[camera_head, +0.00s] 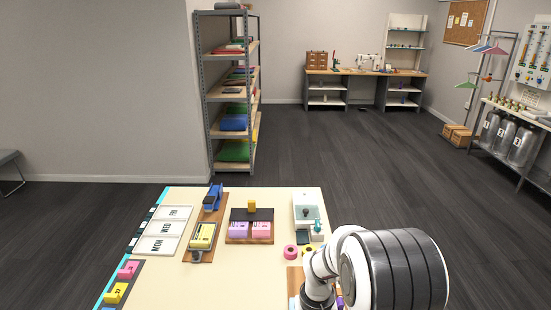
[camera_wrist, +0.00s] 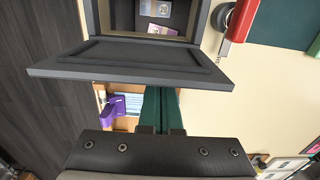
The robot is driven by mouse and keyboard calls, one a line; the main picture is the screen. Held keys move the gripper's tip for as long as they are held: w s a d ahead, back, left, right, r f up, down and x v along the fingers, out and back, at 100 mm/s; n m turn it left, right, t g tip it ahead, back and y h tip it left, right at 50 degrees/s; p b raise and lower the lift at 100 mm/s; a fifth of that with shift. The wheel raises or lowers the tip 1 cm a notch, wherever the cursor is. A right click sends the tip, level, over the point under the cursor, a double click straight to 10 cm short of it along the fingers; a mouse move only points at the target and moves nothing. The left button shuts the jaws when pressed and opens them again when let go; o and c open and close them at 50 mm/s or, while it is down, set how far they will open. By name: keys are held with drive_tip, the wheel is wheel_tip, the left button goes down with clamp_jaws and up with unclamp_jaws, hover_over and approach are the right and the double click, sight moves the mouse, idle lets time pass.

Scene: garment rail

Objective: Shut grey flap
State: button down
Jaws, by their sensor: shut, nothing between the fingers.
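The grey flap (camera_wrist: 135,65) stands open in the wrist view, its panel sticking out from the front of a grey box (camera_wrist: 200,18). A few small cards (camera_wrist: 158,8) show inside the open box. My gripper (camera_wrist: 162,100) is shut and empty, with its dark green fingers reaching toward the flap. In the head view I cannot make out the flap or my gripper; my arm covers the table's lower right.
A red-handled item (camera_wrist: 240,22) lies right of the box. A purple object (camera_wrist: 118,110) is left of my fingers. On the table (camera_head: 230,285) in the head view are labelled trays (camera_head: 163,230), a pink roll (camera_head: 291,252) and a white basin (camera_head: 307,205). The table's front middle is clear.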

drive_tip(key=shift+s+r, duration=0.4)
drive_tip(key=shift+r, duration=1.1)
drive_tip(key=shift+s+r, duration=0.35)
drive_tip(key=shift+r, duration=1.2)
drive_tip(key=shift+s+r, duration=0.4)
drive_tip(key=shift+r, duration=1.1)
drive_tip(key=s+r+m+y, duration=0.1)
drive_tip(key=s+r+m, duration=0.1)
drive_tip(key=s, duration=0.9)
drive_tip(key=s+a+r+m, duration=0.1)
drive_tip(key=s+r+m, duration=0.2)
drive_tip(key=s, duration=0.8)
drive_tip(key=shift+s+a+r+m+y, duration=0.3)
drive_tip(key=shift+s+r+y, duration=0.1)
drive_tip(key=shift+r, duration=0.55)
drive_tip(key=shift+w+d, duration=0.1)
